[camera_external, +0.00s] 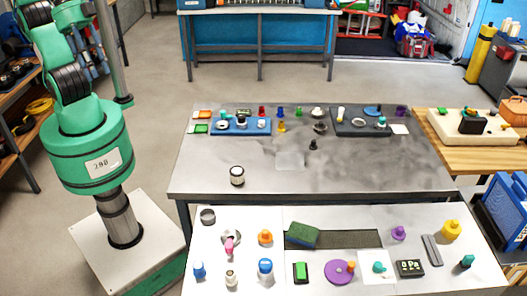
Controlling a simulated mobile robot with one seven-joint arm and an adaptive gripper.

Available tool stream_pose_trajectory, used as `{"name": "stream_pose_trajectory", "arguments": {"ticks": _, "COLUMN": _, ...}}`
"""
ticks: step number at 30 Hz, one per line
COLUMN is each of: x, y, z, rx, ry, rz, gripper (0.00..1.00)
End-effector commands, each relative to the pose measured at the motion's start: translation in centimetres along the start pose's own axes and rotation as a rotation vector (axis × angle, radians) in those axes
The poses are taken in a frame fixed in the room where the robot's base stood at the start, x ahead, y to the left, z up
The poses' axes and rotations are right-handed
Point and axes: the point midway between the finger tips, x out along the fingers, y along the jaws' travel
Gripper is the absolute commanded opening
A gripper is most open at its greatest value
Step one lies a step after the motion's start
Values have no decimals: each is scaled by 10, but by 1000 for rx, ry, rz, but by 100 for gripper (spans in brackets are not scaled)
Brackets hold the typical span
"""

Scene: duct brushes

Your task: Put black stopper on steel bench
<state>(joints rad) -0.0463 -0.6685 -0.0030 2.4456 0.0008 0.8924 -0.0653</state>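The steel bench (210,165) is the grey metal-topped table in the middle, with its top partly stained dark. A small black object (313,144), which looks like a stopper, stands on the bench right of centre, in front of a dark ring-shaped part. It is too small to make out in detail. My green arm rises from its pedestal at the left and leaves the picture at the top. My gripper is out of view, so I cannot see whether it holds anything.
A blue tray (228,131) and a dark tray (348,131) with small parts stand along the bench's back. A black-and-white jar (237,176) stands front left. The bench's front right is clear. A white table (340,212) in front holds several caps, bottles and a green sponge (301,235).

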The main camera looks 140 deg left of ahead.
Motion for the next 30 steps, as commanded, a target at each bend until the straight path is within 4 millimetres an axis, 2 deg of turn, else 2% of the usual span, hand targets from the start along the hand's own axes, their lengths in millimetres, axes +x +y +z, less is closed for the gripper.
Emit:
{"name": "stream_pose_trajectory", "arguments": {"ticks": 3, "x": -3, "y": 8, "z": 20, "rx": 60, "ry": 10, "rz": 14, "gripper": 36}}
{"name": "stream_pose_trajectory", "arguments": {"ticks": 7, "x": -4, "y": 11, "z": 30, "rx": 96, "ry": 16, "rz": 21, "gripper": 36}}
{"name": "stream_pose_trajectory", "arguments": {"ticks": 20, "x": -3, "y": 12, "z": 34, "rx": 107, "ry": 16, "rz": 23, "gripper": 36}}
{"name": "stream_pose_trajectory", "arguments": {"ticks": 25, "x": 6, "y": 12, "z": 38, "rx": 106, "ry": 16, "rz": 23, "gripper": 36}}
{"name": "stream_pose_trajectory", "arguments": {"ticks": 30, "x": 25, "y": 11, "z": 48, "rx": 106, "ry": 16, "rz": 23, "gripper": 36}}
